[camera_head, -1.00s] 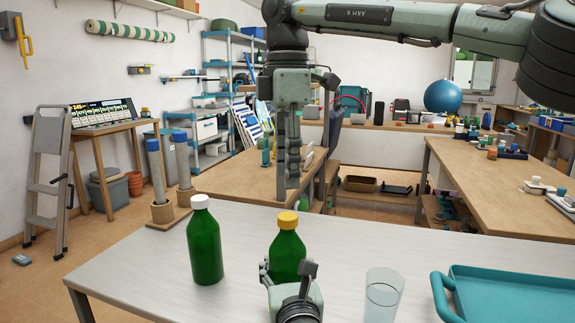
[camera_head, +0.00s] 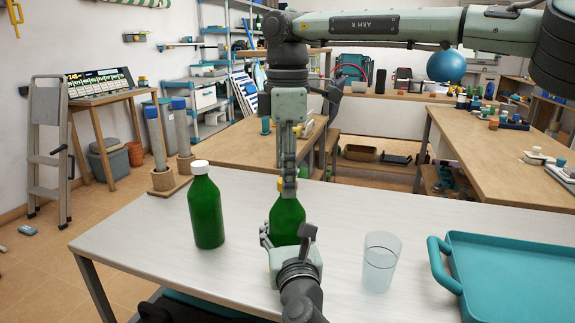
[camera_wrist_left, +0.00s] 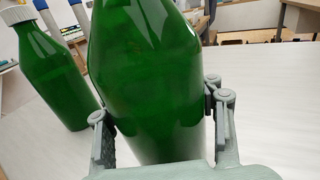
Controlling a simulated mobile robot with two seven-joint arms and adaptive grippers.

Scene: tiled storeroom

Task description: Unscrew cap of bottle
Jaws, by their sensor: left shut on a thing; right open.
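A green bottle (camera_head: 287,217) with a yellow cap (camera_head: 280,184) stands on the white table. My left gripper (camera_head: 287,240) is shut on this bottle's body from the near side. In the left wrist view the bottle (camera_wrist_left: 150,80) fills the space between the two fingers, and its top is cut off. My right gripper (camera_head: 289,188) points straight down at the cap and is open. Its fingers hide most of the cap, so I cannot tell whether they touch it. A second green bottle (camera_head: 207,213) with a white cap stands upright to the left.
A clear glass (camera_head: 380,264) stands right of the held bottle. A teal tray (camera_head: 447,283) with a raised handle lies at the table's right. The white table (camera_head: 150,240) is bare at its left. Wooden tables stand behind.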

